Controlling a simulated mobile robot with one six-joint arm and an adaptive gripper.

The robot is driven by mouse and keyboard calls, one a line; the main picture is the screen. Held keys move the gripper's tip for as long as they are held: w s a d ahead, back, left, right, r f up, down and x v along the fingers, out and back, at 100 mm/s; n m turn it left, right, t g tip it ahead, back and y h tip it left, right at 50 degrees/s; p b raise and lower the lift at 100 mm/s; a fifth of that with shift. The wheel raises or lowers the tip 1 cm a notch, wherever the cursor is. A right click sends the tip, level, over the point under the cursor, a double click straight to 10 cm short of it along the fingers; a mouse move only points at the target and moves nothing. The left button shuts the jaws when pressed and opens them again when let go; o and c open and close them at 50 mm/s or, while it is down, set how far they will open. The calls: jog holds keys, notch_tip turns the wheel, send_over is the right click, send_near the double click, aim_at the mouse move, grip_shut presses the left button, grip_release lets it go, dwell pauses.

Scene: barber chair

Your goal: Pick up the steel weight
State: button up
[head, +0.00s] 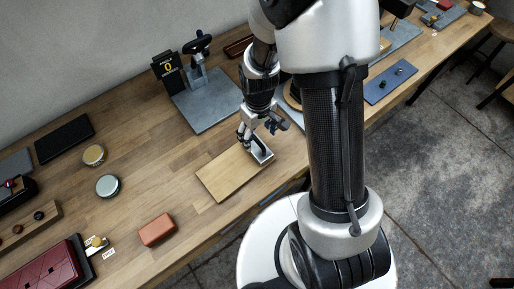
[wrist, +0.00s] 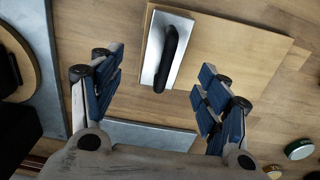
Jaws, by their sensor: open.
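The steel weight (wrist: 168,52) is a flat, silver rectangular block with a long black handle along its top. It lies on a thin light wooden board (wrist: 240,50), near one end of it. In the head view the weight (head: 262,153) shows at the right end of the board (head: 228,174), partly hidden by my gripper. My gripper (head: 257,130) is low over the weight and points down. In the wrist view my gripper (wrist: 160,75) has its fingers spread wide and empty, with the weight ahead of and between the fingertips.
A grey slab (head: 207,104) with a black-handled stand is behind the board. A red-brown block (head: 157,229), a pale round tin (head: 107,185) and a yellowish tin (head: 94,155) stand to the left. A blue mat (head: 390,82) lies right. Bare tabletop surrounds the board's left side.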

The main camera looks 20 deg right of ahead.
aim_at(257, 142)
jog(key=shift+f, duration=0.95)
jog(key=f, duration=0.1)
jog(key=f+b, duration=0.1)
jog(key=f, duration=0.1)
jog(key=f+b, duration=0.1)
jog(key=shift+s+a+f, duration=0.2)
jog(key=shift+s, duration=0.05)
jog(key=shift+f, duration=0.3)
jog(key=shift+r, duration=0.1)
jog(key=shift+c, duration=0.4)
grip_shut()
